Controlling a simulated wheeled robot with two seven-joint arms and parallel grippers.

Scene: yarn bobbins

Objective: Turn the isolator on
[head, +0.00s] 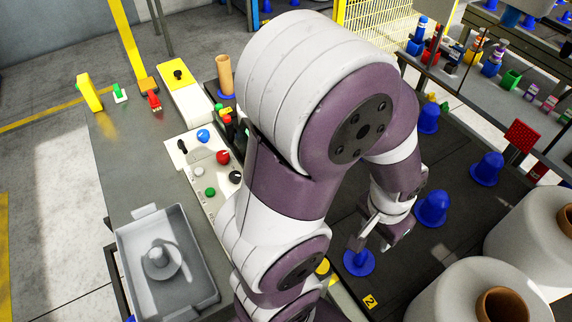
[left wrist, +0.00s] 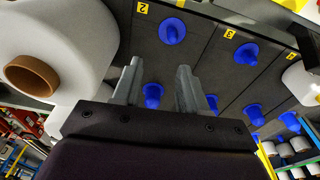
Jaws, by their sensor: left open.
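A pale control panel (head: 197,182) on the bench left of my arm carries a black switch (head: 182,147), a blue button (head: 203,136), a red button (head: 223,157), a green button (head: 210,192) and a black knob (head: 235,176). Behind it stands a white box with a yellow top and black knob (head: 178,75). I cannot tell which control is the isolator or its setting. My left gripper (head: 376,232) is open and empty over the dark pegged board, right of the panel. Its spread fingers (left wrist: 158,82) show in the left wrist view. My right gripper is not in view.
My large arm hides part of the panel's right side. Blue pegs (head: 432,208) stand on the dark board (head: 405,270), one beside the gripper (head: 358,262). White yarn bobbins (head: 455,300) stand at lower right. A grey tray (head: 135,235) lies at lower left.

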